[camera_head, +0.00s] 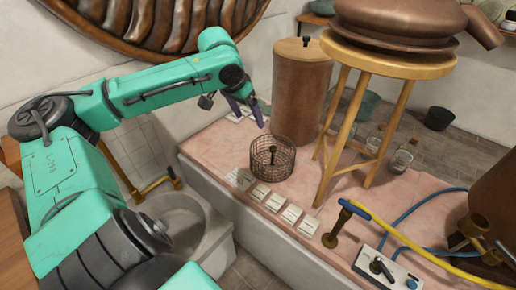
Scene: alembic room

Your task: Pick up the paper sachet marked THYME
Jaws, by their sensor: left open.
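Several small white paper sachets lie in a row along the front edge of the pink counter, such as one at the left end (240,179), one in the middle (275,202) and one at the right end (308,226). Their print is too small to read, so I cannot tell which is marked THYME. My left gripper (247,111) is open and points down over the back left of the counter, behind the row. White paper (236,116) shows beside its fingers; I cannot tell whether it is a sachet. My right gripper is out of view.
A wire basket (272,157) stands just behind the row. A wooden stool (395,62) bears a copper vessel (400,20). A tall copper cylinder (301,80) stands behind. A brass tap (343,222), hoses and a valve box (386,270) are at right. A basin (175,218) lies left.

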